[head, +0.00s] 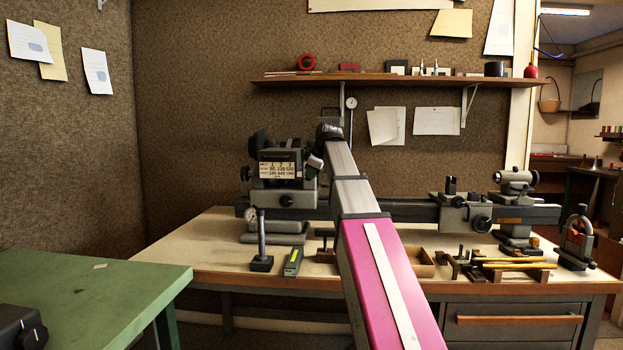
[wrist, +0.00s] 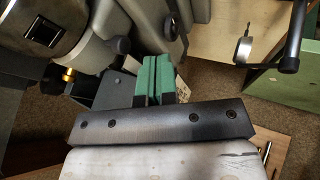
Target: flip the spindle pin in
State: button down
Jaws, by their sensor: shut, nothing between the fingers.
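The grey lathe headstock (head: 285,165), with a white label plate, stands on the bench at the back. In the wrist view, a metal round part with a square slot (wrist: 45,32) fills the top left. A small brass-coloured pin or knob (wrist: 68,76) sticks out below it; I cannot tell for sure that it is the spindle pin. My gripper (wrist: 155,72) shows its two green fingers together, with nothing between them. It is beside the headstock, to the right of the brass piece and apart from it. In the head view my arm hides part of the headstock's right side.
The lathe bed (head: 400,210) runs right to a tailstock (head: 516,205). A dial gauge on a stand (head: 261,240) and a small green-grey block (head: 293,262) are in front of the headstock. A green table (head: 75,300) is at the left. A shelf (head: 400,79) hangs above.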

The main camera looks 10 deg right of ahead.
jog(key=v, duration=0.7)
jog(key=shift+s+d+r, duration=0.1)
jog(key=shift+s+r, duration=0.05)
jog(key=shift+s, duration=0.05)
